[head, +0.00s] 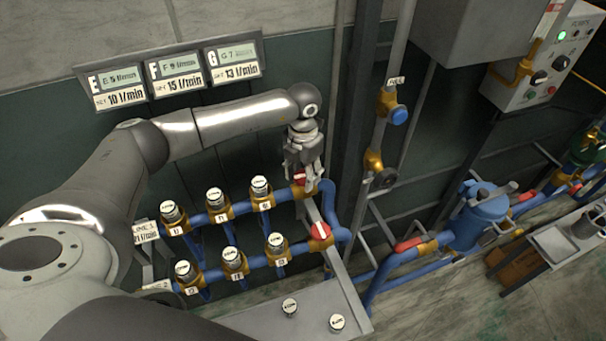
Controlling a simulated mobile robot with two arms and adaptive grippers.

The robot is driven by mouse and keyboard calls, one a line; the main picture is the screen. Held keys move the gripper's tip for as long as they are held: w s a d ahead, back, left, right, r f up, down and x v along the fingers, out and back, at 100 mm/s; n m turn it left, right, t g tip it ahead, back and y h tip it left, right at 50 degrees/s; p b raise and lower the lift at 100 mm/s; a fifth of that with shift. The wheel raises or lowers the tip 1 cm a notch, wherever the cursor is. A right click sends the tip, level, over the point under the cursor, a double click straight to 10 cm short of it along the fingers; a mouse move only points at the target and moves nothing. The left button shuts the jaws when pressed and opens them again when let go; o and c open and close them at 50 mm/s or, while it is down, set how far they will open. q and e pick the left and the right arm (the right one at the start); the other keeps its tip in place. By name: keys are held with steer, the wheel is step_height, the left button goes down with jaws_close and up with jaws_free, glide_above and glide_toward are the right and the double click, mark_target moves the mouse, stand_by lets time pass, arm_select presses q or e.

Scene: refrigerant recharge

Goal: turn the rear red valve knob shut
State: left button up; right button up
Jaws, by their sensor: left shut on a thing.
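The rear red valve knob (298,177) sits at the right end of the rear blue pipe row, on a brass fitting. My left gripper (307,181) reaches down onto it from above, fingers pointing down, and is shut on it. The fingers hide much of the knob, so its exact angle is hard to tell. A second red knob (320,231) sits in front, at the end of the front pipe row, clear of the gripper. My right gripper does not show.
Two rows of brass valves with white-labelled caps (213,195) stand left of the gripper. Flow displays (177,73) hang on the wall behind my arm. A dark vertical post (352,120) and a pipe with a blue knob (399,115) rise close on the right.

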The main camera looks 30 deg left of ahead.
mark_target(303, 175)
arm_select(q)
steer(key=m+b, duration=0.4)
steer(key=b, duration=0.1)
steer(key=m+b, duration=0.4)
steer(key=m, duration=0.1)
steer(key=shift+w+a+f+b, duration=0.1)
steer(key=shift+w+f+b, duration=0.1)
steer(key=shift+b, duration=0.2)
steer(key=m+b, duration=0.3)
steer(key=m, duration=0.1)
steer(key=shift+r+m, duration=0.1)
steer(key=shift+m, duration=0.2)
steer(key=shift+r+m+b, duration=0.1)
steer(key=shift+m+b, duration=0.7)
steer(key=shift+m, duration=0.3)
steer(key=shift+m+b, duration=0.3)
steer(key=shift+m, duration=0.4)
steer(key=shift+r, duration=0.1)
steer(key=o, duration=1)
step_height(303, 175, up, 12)
steer(key=shift+f, duration=0.1)
